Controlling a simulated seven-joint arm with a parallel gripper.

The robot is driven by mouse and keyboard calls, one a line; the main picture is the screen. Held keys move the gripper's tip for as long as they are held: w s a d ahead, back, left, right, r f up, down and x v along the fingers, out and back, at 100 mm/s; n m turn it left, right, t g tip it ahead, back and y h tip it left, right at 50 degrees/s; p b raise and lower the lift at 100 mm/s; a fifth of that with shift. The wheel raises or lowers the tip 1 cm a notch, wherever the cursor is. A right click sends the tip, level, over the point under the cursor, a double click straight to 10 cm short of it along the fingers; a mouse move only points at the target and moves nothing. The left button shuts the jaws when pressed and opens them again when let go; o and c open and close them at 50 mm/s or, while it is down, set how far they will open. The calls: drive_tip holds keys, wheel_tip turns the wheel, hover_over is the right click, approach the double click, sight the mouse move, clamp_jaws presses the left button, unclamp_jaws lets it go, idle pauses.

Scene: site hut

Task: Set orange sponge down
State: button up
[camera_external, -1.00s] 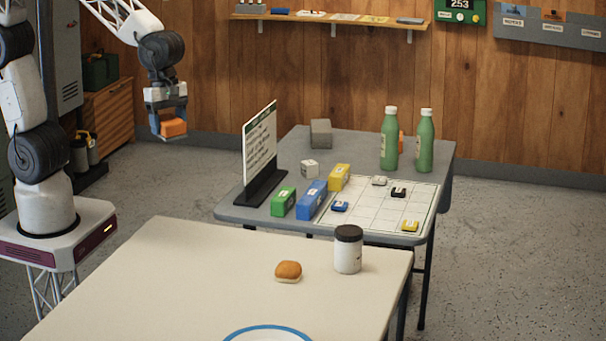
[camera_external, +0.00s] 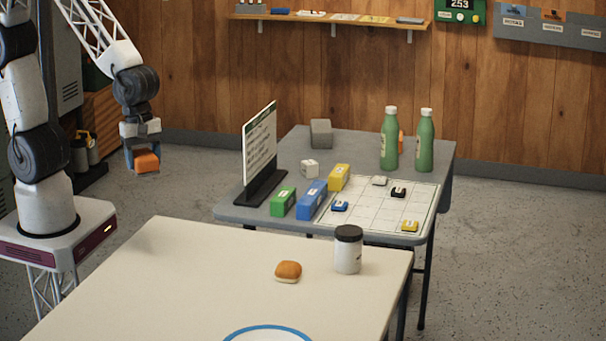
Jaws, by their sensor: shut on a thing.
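The orange sponge (camera_external: 147,161) is a small orange block at the left of the view. My gripper (camera_external: 144,152) is shut on it and holds it in the air, pointing down. The sponge is left of the grey table and beyond the back left corner of the cream table, apart from both. The fingers partly cover its upper side.
The grey table (camera_external: 290,155) bears a sign (camera_external: 260,150), green bottles (camera_external: 389,140), coloured blocks (camera_external: 312,200) and a grid sheet (camera_external: 372,211).

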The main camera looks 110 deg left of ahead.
wheel_tip(320, 180, down, 16)
drive_tip(key=shift+r, duration=0.1)
drive_tip(key=shift+w, duration=0.15)
idle(0.3)
hover_over(202, 263)
drive_tip(key=shift+a+f, duration=0.1)
drive_tip(key=shift+f, duration=0.65)
drive_tip(key=shift+f, duration=1.75)
drive_tip(key=shift+f, duration=0.1)
drive_tip(key=o, duration=1)
